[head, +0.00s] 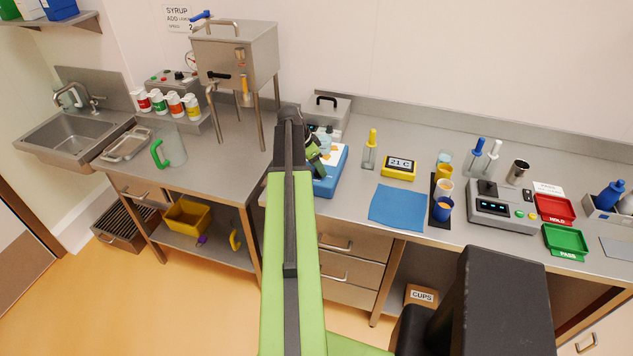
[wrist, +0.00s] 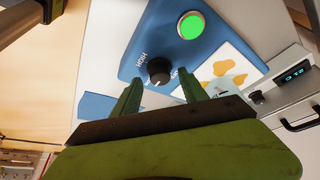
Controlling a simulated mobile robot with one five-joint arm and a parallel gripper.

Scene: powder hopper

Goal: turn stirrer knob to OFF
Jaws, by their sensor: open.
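The stirrer (head: 331,178) is a blue and white unit on the steel counter, partly hidden behind my arm in the head view. In the wrist view its blue front panel (wrist: 150,40) carries a round black knob (wrist: 159,70), a lit green button (wrist: 191,25) and the word HIGH beside the knob. Other lettering by the knob is too small or hidden to read, and the knob's setting is unclear. My gripper (wrist: 157,77) is open, its two green fingers on either side of the knob in the picture; I cannot tell whether they touch it. It also shows over the stirrer in the head view (head: 316,156).
A steel hopper (head: 234,60) stands on legs to the left. A grey box with a display (wrist: 290,75) is near my gripper.

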